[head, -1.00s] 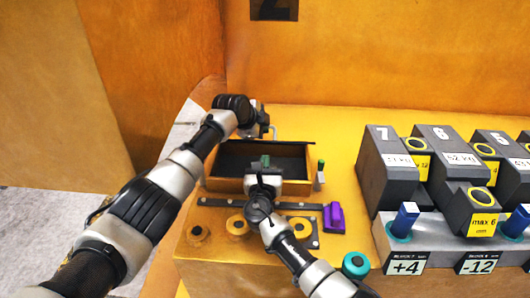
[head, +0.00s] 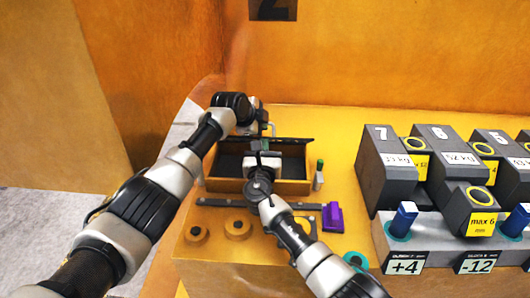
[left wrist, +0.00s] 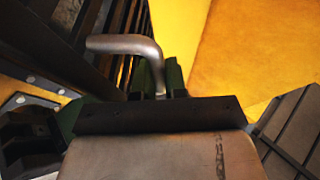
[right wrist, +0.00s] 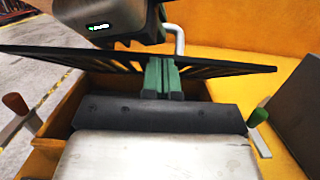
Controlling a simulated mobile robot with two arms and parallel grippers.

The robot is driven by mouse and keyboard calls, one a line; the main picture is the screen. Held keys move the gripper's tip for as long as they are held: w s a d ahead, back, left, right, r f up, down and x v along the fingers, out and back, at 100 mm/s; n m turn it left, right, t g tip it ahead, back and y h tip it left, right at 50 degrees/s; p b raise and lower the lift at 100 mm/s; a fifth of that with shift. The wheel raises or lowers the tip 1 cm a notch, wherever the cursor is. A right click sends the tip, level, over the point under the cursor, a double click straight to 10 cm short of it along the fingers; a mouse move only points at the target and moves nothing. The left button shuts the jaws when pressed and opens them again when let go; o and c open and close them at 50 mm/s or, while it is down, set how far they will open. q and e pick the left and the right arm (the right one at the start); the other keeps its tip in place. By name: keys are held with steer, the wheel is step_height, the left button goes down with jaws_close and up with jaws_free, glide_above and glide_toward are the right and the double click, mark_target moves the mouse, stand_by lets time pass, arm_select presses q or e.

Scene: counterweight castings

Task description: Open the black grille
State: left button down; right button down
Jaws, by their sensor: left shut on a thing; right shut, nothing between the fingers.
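The black grille (head: 290,143) stands tilted up over the yellow box (head: 290,187), its slats crossing the right wrist view (right wrist: 60,53). Its bent metal handle (left wrist: 120,44) sticks out beside the slats. My left gripper (head: 263,128) is at the grille's far side, shut on the handle; its green fingers show in the left wrist view (left wrist: 160,78). My right gripper (head: 264,147) is shut and empty, over the box. Its green fingertips (right wrist: 161,75) are at the near side of the grille; I cannot tell whether they touch. The dark box interior is partly hidden by my right arm.
A small green-topped tool (head: 319,175) stands right of the box. A flat grey bar (head: 222,203), yellow rings (head: 238,228) and a purple block (head: 332,217) lie in front. Grey castings (head: 385,170) stand at the right. An orange wall (head: 400,55) rises behind.

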arm_select(q)
steer(key=c, duration=1.2)
jaws_free()
steer(key=shift+s+f, duration=0.35)
steer(key=shift+f, duration=0.35)
arm_select(e)
steer(key=shift+w+r, duration=0.15)
steer(key=shift+r, duration=0.45)
arm_select(q)
steer(key=shift+r, duration=0.2)
arm_select(e)
steer(key=shift+w+d, duration=0.1)
